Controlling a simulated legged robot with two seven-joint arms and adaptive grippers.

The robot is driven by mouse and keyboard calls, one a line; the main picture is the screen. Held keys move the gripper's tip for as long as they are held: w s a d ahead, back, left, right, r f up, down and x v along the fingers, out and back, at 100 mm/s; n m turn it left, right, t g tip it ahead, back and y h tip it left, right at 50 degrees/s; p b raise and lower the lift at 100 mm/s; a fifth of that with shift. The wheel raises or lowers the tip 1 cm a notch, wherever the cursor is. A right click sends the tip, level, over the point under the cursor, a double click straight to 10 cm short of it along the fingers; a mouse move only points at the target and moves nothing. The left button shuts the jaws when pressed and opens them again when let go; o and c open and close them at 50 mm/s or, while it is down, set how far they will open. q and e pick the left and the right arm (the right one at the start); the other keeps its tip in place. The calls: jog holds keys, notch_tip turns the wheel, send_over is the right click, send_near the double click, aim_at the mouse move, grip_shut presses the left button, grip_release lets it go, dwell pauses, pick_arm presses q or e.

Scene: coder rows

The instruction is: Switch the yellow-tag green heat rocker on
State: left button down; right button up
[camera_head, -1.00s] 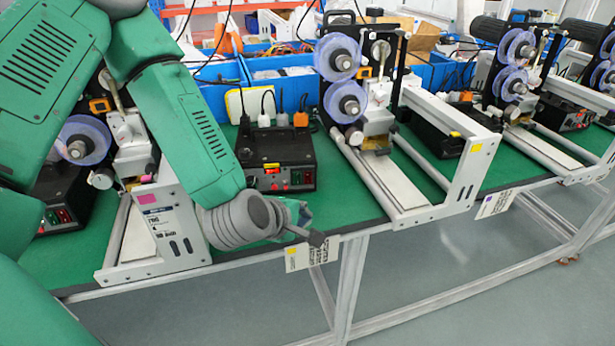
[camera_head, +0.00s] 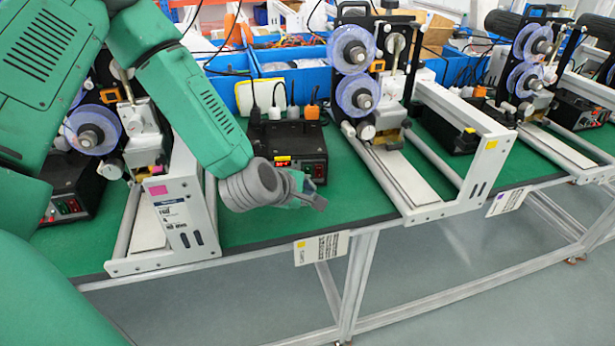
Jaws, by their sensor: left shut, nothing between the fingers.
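The black control box (camera_head: 308,137) with a yellow tag (camera_head: 283,158) stands on the green bench top, with a lit red display under the tag. My left gripper (camera_head: 319,201) is shut and empty. It is just in front of the box, at its lower right, and its fingers point right. The gripper and wrist cover the lower front of the box. A small part of the switch area shows at the right of the front, but I cannot tell the green rocker's position. My right gripper is not in view.
A white coder frame with a pink tag (camera_head: 158,190) stands left, beside my left arm. A yellow-tagged coder frame (camera_head: 478,170) stands right of the box. Blue bins (camera_head: 300,82) line the back. Green bench top is free right of the gripper.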

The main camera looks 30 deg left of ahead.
aim_at(308, 171)
pick_arm(q)
jog(key=shift+w+a+f, duration=0.2)
jog(key=shift+w+a, duration=0.4)
jog(key=shift+w, duration=0.35)
jog(key=shift+w+d, duration=0.15)
jog(key=shift+d, duration=0.05)
jog(key=shift+a, duration=0.15)
jog(key=shift+a, duration=0.25)
jog(key=shift+d, duration=0.35)
jog(key=shift+a, duration=0.25)
